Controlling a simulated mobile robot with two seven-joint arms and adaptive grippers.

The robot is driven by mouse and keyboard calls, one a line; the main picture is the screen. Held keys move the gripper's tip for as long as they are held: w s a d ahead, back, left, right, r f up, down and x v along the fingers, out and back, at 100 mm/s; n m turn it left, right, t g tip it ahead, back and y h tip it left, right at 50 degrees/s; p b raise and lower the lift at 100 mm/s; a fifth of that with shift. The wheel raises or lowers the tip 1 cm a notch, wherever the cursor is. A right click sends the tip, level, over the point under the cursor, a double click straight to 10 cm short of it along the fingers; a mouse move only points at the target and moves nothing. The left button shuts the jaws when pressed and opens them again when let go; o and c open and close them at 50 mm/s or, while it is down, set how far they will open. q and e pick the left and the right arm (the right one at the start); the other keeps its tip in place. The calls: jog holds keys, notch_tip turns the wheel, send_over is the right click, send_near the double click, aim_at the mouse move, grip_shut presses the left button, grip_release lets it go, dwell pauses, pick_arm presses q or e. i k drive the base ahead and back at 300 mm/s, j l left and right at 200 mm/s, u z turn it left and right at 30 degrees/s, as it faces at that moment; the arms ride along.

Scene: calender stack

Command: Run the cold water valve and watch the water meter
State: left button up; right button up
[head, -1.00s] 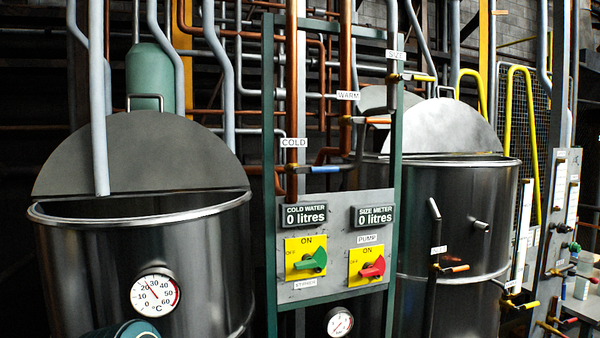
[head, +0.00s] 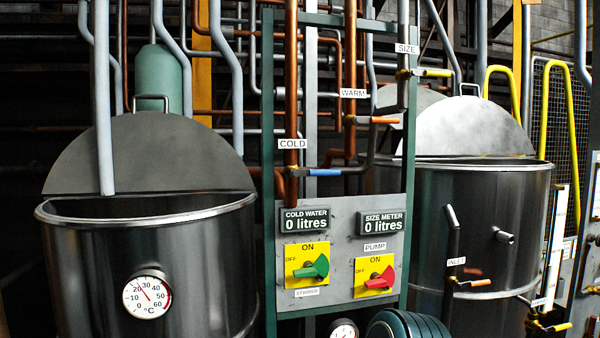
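The cold water valve has a blue lever (head: 322,172) beside the COLD label (head: 292,144). The lever lies level, pointing right, across the line of the upright copper pipe (head: 291,80). The cold water meter (head: 305,221) on the grey panel below it reads 0 litres. Neither of my grippers is in view, and nothing touches the blue lever.
The size meter (head: 383,223) reads 0 litres. Green (head: 312,267) and red (head: 378,280) switches sit below. Orange WARM lever (head: 372,120) and yellow SIZE lever (head: 432,73) are higher up. Steel tanks flank the panel, left (head: 90,270) and right (head: 410,220).

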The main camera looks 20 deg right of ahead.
aim_at(298, 172)
jog(key=l+u, duration=0.3)
jog(key=l, duration=0.15)
jog(key=k+l+u, duration=0.1)
jog(key=l+u, duration=0.2)
jog(key=l, duration=0.15)
jog(key=l+u, duration=0.1)
jog(key=l, duration=0.2)
jog(key=k+l+u, duration=0.1)
jog(key=l, duration=0.2)
jog(key=k+l, duration=0.15)
jog(key=l, duration=0.15)
jog(key=k+l, duration=0.1)
jog(key=l, duration=0.2)
jog(key=k+l+u, duration=0.1)
jog(key=l, duration=0.25)
jog(key=k+l, duration=0.1)
jog(key=l, duration=0.2)
